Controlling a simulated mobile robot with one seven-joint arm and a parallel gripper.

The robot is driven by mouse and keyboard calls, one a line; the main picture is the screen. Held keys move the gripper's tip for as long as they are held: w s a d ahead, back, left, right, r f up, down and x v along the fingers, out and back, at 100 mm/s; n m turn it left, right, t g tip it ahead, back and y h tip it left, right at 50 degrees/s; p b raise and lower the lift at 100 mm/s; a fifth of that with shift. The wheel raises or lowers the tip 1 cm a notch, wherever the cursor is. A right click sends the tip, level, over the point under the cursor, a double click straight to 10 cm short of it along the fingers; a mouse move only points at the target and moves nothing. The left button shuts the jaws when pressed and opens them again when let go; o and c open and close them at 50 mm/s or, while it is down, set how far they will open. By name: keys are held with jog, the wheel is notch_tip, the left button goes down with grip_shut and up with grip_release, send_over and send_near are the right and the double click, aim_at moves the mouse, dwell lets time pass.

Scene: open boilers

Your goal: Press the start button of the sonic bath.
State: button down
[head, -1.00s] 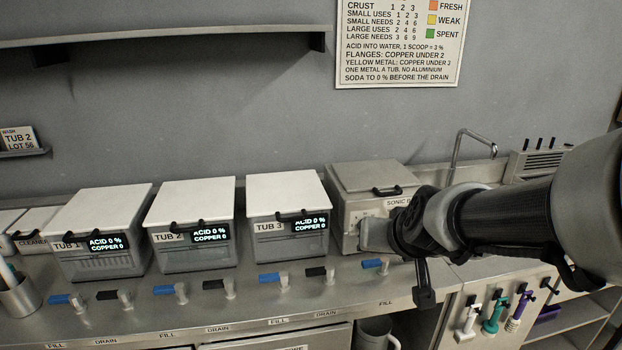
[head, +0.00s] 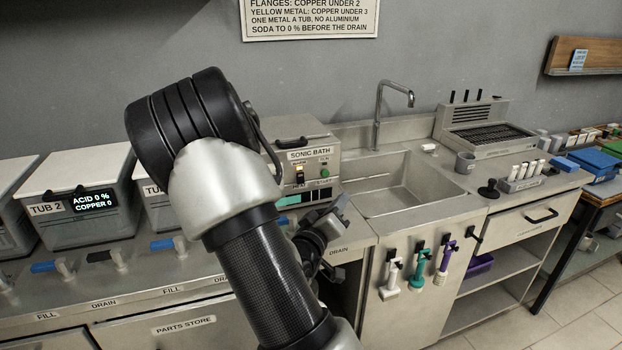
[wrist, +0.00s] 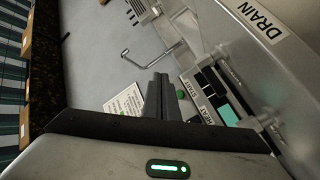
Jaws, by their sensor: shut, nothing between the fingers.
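The sonic bath (head: 312,155) stands left of the sink, partly hidden behind my arm in the head view. Its front panel has a green button (head: 325,172) at the right and a black switch (head: 300,179) to its left. In the wrist view the fingers (wrist: 165,92) are together and empty.
The sink (head: 400,188) with its tap (head: 380,105) is to the right. Tub 2 (head: 75,205) and a partly hidden tub stand left. Valve handles line the counter's front edge. Coloured brushes (head: 419,265) hang on the cabinet front. Space above the sink is clear.

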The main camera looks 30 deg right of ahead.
aim_at(325, 174)
jog(key=shift+d+r+n+h, duration=0.2)
jog(key=shift+n+h, duration=0.1)
jog(key=shift+h, duration=0.1)
jog(key=shift+w+d, duration=0.3)
jog(key=shift+w, duration=1.1)
jog(key=shift+w+d, duration=0.35)
jog(key=shift+w, duration=1.1)
jog(key=shift+w+d, duration=0.3)
jog(key=shift+w, duration=1.1)
jog(key=shift+w, duration=0.1)
jog(key=shift+w+b, duration=0.3)
jog(key=shift+w+d, duration=0.15)
jog(key=shift+w, duration=0.25)
jog(key=shift+s+a, duration=0.2)
jog(key=shift+s, duration=0.6)
